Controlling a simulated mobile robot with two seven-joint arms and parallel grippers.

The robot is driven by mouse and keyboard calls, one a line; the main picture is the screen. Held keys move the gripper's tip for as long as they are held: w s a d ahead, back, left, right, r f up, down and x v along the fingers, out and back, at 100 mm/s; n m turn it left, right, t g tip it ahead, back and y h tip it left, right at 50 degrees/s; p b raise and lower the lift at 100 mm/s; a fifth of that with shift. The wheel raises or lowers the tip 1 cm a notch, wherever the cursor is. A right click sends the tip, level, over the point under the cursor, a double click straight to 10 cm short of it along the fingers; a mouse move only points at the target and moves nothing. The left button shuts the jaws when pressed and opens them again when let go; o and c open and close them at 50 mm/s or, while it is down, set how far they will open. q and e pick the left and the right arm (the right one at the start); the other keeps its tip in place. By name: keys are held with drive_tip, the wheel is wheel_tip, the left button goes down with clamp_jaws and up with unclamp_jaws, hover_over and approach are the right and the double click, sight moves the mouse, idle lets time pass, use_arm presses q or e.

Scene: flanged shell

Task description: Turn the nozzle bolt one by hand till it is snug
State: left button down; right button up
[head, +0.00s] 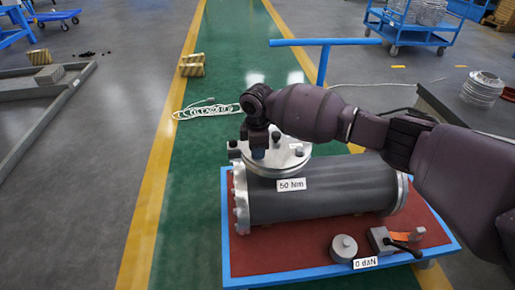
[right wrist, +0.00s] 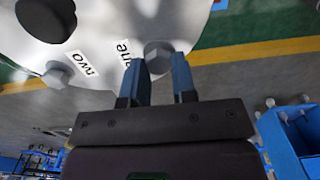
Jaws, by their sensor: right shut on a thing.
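The grey shell (head: 320,200) lies on its side on a cart, with a round nozzle flange (head: 290,158) on top. In the right wrist view the pale flange (right wrist: 110,25) carries labels "one" and "two". Nozzle bolt one (right wrist: 158,55), a grey hex head beside label "one", sits between my right gripper's blue fingertips (right wrist: 158,68). In the head view my right gripper (head: 257,150) points down at the flange's left side and hides that bolt. It is shut on the bolt. Bolt two (right wrist: 57,75) stands apart to the left. My left gripper is not in view.
The cart (head: 270,262) has a red top and blue rim. Labels read "50 Nm" and "0 daN". A dark round part (right wrist: 47,18) stands on the flange.

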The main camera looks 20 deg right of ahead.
drive_tip(key=shift+r+m+p, duration=0.35)
drive_tip(key=shift+m+p, duration=0.45)
drive_tip(key=shift+p, duration=0.05)
drive_tip(key=m+p, duration=0.2)
drive_tip(key=m, duration=0.1)
drive_tip(key=shift+w+m, duration=0.1)
drive_tip(key=shift+m, duration=0.2)
drive_tip(key=shift+m+p, duration=0.7)
drive_tip(key=shift+m, duration=0.2)
drive_tip(key=shift+f+m+p, duration=0.15)
drive_tip(key=shift+m+p, duration=0.2)
drive_tip(key=shift+m, duration=0.45)
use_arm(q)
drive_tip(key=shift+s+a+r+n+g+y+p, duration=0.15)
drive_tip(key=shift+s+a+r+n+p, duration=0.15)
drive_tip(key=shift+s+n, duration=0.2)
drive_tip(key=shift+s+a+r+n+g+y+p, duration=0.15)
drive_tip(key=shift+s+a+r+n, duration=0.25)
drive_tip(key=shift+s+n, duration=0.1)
use_arm(e)
drive_tip(key=shift+d+f+m, duration=0.1)
drive_tip(key=shift+m, duration=1.4)
drive_tip(key=shift+w, duration=0.1)
drive_tip(key=o, duration=0.9)
drive_tip(key=shift+f, duration=0.1)
